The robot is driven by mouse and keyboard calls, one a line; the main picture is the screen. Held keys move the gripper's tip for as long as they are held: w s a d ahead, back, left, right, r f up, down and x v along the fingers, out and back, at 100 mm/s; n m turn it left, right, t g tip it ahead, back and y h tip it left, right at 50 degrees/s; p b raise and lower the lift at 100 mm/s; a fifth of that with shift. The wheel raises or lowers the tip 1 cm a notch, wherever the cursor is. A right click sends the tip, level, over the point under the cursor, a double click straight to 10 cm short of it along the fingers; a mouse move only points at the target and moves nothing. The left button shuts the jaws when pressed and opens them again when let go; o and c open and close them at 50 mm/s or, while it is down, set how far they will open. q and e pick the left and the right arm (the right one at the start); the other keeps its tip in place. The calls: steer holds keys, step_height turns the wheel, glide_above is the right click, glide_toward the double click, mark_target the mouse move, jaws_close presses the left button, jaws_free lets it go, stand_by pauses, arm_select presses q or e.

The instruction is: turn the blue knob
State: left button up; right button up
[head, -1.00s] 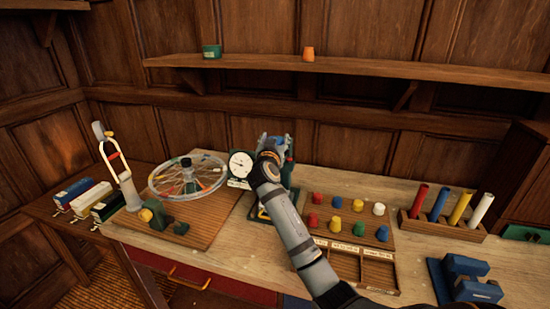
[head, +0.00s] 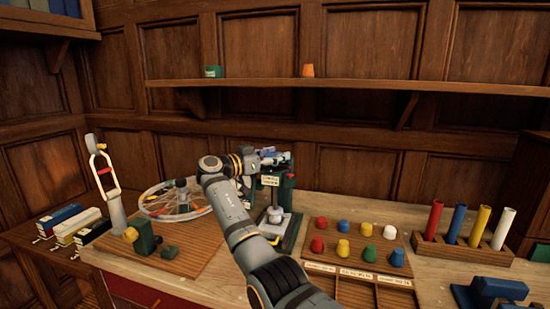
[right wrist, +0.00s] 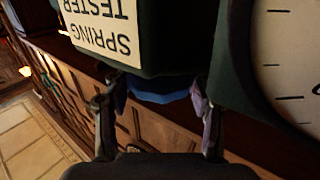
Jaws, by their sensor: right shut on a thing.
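My left gripper is not in view.
A spoked wheel (head: 172,200) on a wooden board stands left of my arm. A board of coloured pegs (head: 355,235), a sectioned tray (head: 350,290) and a rack of coloured tubes (head: 465,246) are to the right. A shelf (head: 400,93) runs along the back wall.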

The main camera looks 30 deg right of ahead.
steer(key=shift+m+g, duration=0.3)
steer(key=shift+g, duration=0.1)
steer(key=o, duration=1.2)
steer(key=shift+c, duration=0.2)
steer(key=a, duration=1.2)
steer(key=shift+s, duration=0.35)
